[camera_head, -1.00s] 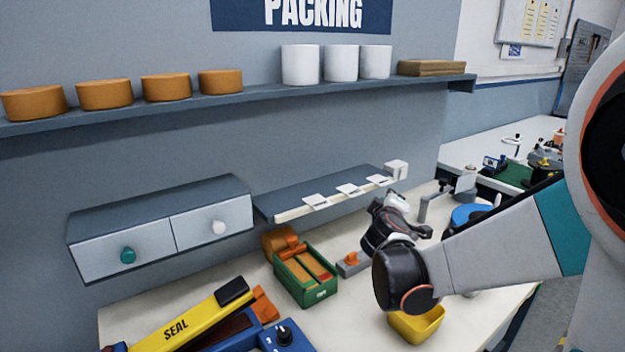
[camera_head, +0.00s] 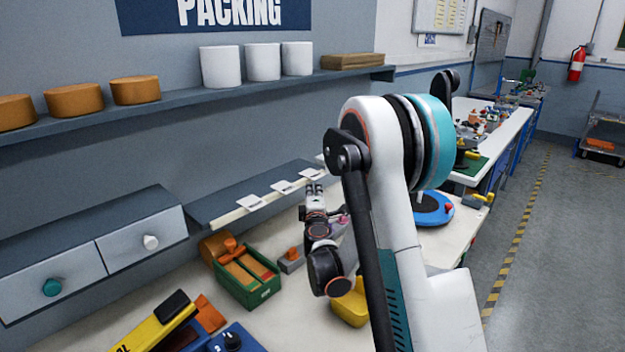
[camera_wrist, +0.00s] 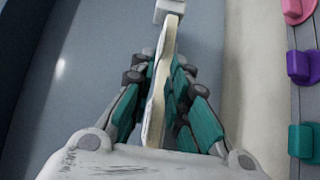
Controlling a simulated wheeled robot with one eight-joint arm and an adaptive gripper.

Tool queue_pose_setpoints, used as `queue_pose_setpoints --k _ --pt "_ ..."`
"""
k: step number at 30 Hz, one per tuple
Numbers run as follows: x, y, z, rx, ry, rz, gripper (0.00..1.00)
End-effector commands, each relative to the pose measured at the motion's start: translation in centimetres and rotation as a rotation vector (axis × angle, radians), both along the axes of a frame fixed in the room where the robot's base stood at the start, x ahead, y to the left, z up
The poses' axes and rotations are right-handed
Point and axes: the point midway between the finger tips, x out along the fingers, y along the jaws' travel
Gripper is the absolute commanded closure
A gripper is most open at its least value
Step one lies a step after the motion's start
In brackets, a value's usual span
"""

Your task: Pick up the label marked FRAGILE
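Three white labels lie along the pale front edge of the small grey shelf: a left label (camera_head: 250,202), a middle label (camera_head: 281,187) and a right label (camera_head: 311,173). No print can be read on them, so I cannot tell which says FRAGILE. My gripper (camera_head: 314,188) is at the shelf's right end, close to the right label. In the wrist view my gripper's teal-padded fingers (camera_wrist: 160,85) stand apart, on either side of a thin cream strip (camera_wrist: 158,95). No label face shows there. A white block (camera_wrist: 170,9) sits at the strip's far end.
A green box (camera_head: 262,293) with orange contents and a yellow bin (camera_head: 350,305) stand on the bench below. Two drawers (camera_head: 130,245) are left of the shelf. Pink, purple and green knobs (camera_wrist: 303,65) line the wrist view's right side.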

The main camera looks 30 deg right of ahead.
Motion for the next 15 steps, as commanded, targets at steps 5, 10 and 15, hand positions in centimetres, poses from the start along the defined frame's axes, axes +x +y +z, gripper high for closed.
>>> queue_pose_setpoints --k 5,10,15 --pt "2.3 -1.1 0.1 0.001 0.0 -0.001 0.84" --pt "4.1 -2.0 -0.1 0.001 0.0 -0.001 0.84" --pt "5.3 -2.5 0.0 0.001 0.0 -0.001 0.84"
